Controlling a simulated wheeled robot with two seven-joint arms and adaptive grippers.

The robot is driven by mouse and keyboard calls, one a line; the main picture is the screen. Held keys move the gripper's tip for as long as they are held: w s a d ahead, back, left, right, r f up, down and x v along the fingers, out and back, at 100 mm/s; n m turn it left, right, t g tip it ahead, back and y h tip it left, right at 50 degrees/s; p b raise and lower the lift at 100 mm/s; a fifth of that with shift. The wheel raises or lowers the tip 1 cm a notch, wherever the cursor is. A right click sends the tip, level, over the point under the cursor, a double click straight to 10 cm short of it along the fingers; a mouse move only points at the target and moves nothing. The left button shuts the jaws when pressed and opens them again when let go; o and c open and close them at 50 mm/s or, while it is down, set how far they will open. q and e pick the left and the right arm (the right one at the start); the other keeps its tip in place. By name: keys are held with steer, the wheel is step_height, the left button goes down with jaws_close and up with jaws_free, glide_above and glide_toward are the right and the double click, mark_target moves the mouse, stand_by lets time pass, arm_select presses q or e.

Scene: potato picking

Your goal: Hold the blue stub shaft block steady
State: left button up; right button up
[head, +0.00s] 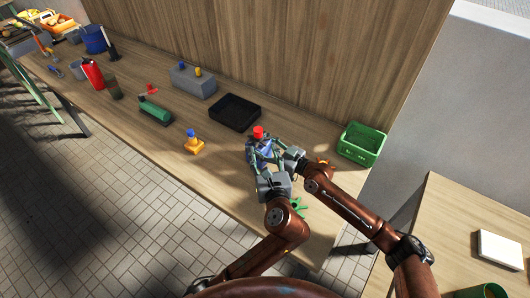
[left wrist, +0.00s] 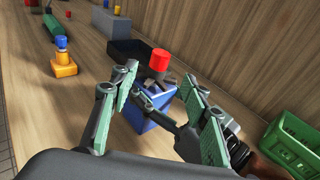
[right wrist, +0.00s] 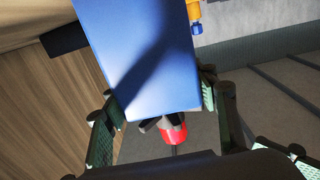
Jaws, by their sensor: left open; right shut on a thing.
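The blue stub shaft block (left wrist: 150,112) stands near the table's right end, and a red cylinder (left wrist: 159,60) shows above it. In the head view the block (head: 264,150) is partly hidden by my grippers. My right gripper (right wrist: 160,112) is shut on the block, which fills the middle of the right wrist view (right wrist: 145,55). My left gripper (left wrist: 159,76) is open, its green-padded fingers apart on either side of the block's upper part in the picture. Whether they touch it I cannot tell.
A black tray (head: 235,124) lies behind the block, and a green crate (head: 344,150) stands to the right. A yellow-based blue-topped piece (head: 194,145) and a grey block with pegs (head: 193,83) stand to the left. Table around the yellow piece is clear.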

mark_target(258, 129)
arm_select(q)
steer(key=x, duration=1.1)
steer(key=shift+w+a, duration=0.1)
steer(key=shift+w, duration=0.25)
steer(key=shift+c, duration=0.2)
jaws_close()
steer(key=shift+r, duration=0.2)
steer(key=shift+r, duration=1.6)
steer(key=shift+r, duration=3.5)
